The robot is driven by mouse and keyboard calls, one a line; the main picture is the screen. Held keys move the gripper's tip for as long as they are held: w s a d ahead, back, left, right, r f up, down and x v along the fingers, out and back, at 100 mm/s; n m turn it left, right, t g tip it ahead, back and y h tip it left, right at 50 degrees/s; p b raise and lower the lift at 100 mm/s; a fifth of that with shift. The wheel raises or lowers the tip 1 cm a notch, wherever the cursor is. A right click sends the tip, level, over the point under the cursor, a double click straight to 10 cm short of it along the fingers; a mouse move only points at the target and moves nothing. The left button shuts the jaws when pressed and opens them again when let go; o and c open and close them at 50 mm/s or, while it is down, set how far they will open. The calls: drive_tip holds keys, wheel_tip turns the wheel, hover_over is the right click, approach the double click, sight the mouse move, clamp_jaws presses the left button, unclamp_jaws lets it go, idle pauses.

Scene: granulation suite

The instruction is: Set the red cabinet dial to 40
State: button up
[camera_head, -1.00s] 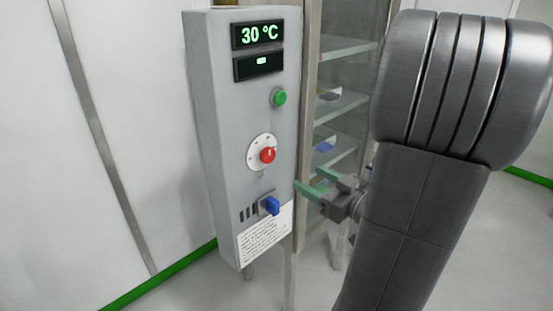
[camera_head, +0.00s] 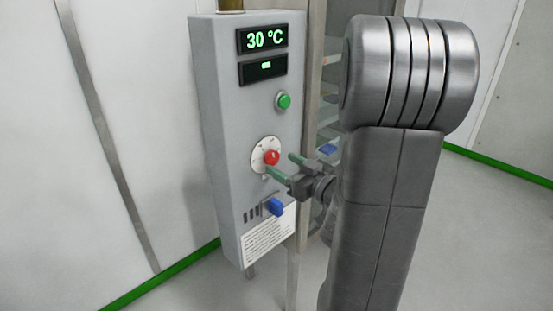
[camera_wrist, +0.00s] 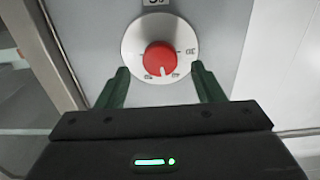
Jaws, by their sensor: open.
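The red dial (camera_head: 271,157) sits on a round white scale plate on the grey cabinet (camera_head: 235,110). The upper display (camera_head: 262,39) reads 30 °C. In the wrist view the red dial (camera_wrist: 159,58) has a small pale mark at its lower edge; the scale marks around it are too blurred to read surely. My gripper (camera_head: 284,165) is open and empty, its green fingers pointing at the cabinet close to the dial. In the wrist view my gripper (camera_wrist: 160,80) has one finger at each side, just below the dial, with the dial not between the tips.
A green button (camera_head: 283,101) is above the dial and a blue switch (camera_head: 273,207) is below it. A lower dark display (camera_head: 262,69) shows a small green mark. A label (camera_head: 268,236) is at the bottom. A glazed shelf unit (camera_head: 327,120) stands to the right.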

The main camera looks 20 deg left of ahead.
sight(274, 160)
drive_tip(key=shift+x, duration=1.85)
drive_tip(key=c, duration=1)
drive_tip(key=shift+o, duration=0.2)
drive_tip(key=shift+f, duration=0.1)
